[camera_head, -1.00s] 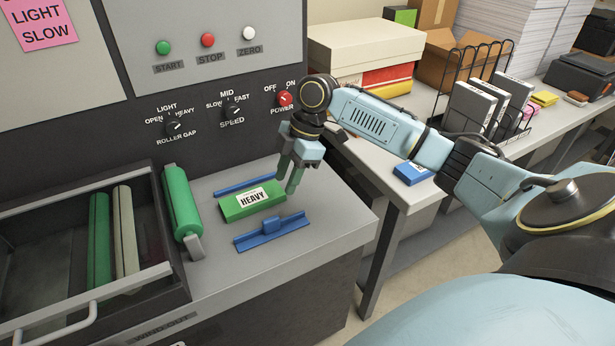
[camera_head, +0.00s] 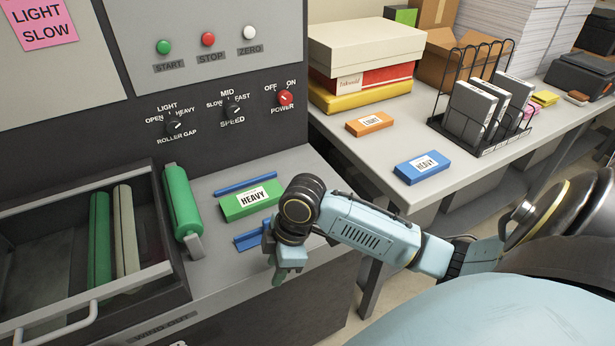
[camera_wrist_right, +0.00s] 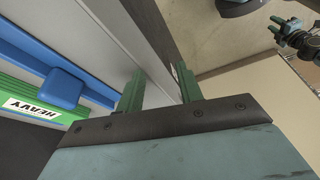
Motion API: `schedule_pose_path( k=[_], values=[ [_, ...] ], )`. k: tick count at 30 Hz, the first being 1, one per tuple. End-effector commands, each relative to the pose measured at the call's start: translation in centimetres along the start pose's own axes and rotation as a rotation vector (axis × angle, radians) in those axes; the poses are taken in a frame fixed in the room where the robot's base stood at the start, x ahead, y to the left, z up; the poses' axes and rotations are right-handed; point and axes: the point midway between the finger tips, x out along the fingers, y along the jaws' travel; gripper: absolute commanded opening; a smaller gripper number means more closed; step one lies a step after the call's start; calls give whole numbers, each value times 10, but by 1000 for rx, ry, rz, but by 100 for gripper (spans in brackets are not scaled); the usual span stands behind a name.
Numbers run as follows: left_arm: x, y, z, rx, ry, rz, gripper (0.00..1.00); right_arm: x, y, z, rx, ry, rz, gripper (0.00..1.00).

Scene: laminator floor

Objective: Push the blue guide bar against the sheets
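The blue guide bar (camera_head: 248,240) with its raised block lies on the machine's grey shelf, partly hidden behind my right gripper in the head view. Behind it is the green pack labelled HEAVY (camera_head: 236,208), with a strip of bare shelf between them. The bar (camera_wrist_right: 22,57), its block (camera_wrist_right: 62,90) and the pack (camera_wrist_right: 15,98) also show in the right wrist view. My right gripper (camera_head: 285,275) points down at the shelf's front, on the near right side of the bar. Its fingers (camera_wrist_right: 160,88) are apart with nothing between them. My left gripper (camera_wrist_right: 285,40) is small in the right wrist view; its opening is unclear.
A second blue bar (camera_head: 246,184) lies behind the pack. A green roller (camera_head: 182,203) and an open drawer (camera_head: 150,274) are on the left. On the side table are a blue HEAVY box (camera_head: 422,168), an orange LIGHT box (camera_head: 369,124) and a wire rack (camera_head: 485,148).

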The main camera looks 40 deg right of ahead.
Motion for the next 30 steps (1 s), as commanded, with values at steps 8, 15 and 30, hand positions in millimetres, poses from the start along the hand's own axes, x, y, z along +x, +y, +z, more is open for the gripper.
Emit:
schedule_pose_path(
  k=[8, 15, 30],
  values=[
    [1, 0, 0, 0, 0, 0, 36, 31, -39, 8, 202, 15, 59, 36],
    [4, 0, 0, 0, 1, 0, 36, 75, -32, 29, 353, 11, 96, 36],
    [8, 0, 0, 0, 1, 0, 36, 159, -38, 83, 571, -22, 157, 36]
  ],
)
